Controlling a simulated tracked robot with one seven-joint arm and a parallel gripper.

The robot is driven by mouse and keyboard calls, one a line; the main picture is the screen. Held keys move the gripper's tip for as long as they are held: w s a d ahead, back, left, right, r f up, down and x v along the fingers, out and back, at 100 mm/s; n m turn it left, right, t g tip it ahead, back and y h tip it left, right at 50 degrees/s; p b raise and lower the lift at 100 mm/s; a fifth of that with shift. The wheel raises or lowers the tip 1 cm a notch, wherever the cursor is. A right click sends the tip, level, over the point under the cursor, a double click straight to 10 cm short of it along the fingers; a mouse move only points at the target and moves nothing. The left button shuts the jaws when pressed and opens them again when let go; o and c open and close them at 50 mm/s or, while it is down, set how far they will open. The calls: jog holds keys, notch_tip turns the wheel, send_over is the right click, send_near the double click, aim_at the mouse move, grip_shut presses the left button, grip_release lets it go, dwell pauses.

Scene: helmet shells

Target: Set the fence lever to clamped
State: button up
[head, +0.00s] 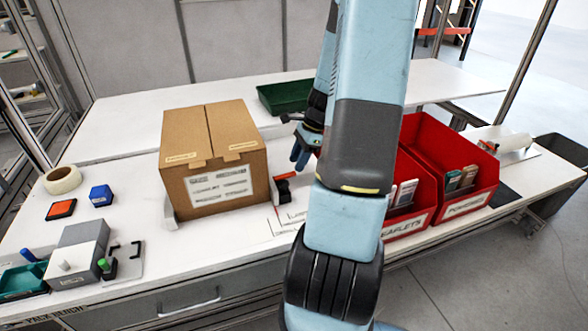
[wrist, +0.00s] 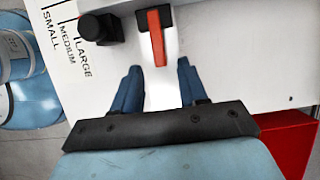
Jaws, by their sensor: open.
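The fence lever is a red handle on a black mount (wrist: 156,38), in the wrist view just beyond my fingertips; it also shows in the head view as a red bar (head: 286,176) right of the cardboard box. My gripper (wrist: 158,72) is open, its two blue fingers apart on either side of a pale strip below the lever. The fingers do not touch the lever in the wrist view. In the head view my gripper (head: 301,156) is above the bench near the lever, partly hidden by my arm. I cannot tell the lever's setting.
A black knob (wrist: 100,28) stands left of the lever, beside the SMALL, MEDIUM and LARGE marks. A cardboard box (head: 213,160) stands left of my gripper. Red bins (head: 470,205) are at right, and a green tray (head: 285,95) behind. A grey device (head: 78,252) sits at front left.

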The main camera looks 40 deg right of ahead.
aim_at(292, 172)
jog(key=shift+x, duration=1.9)
grip_shut()
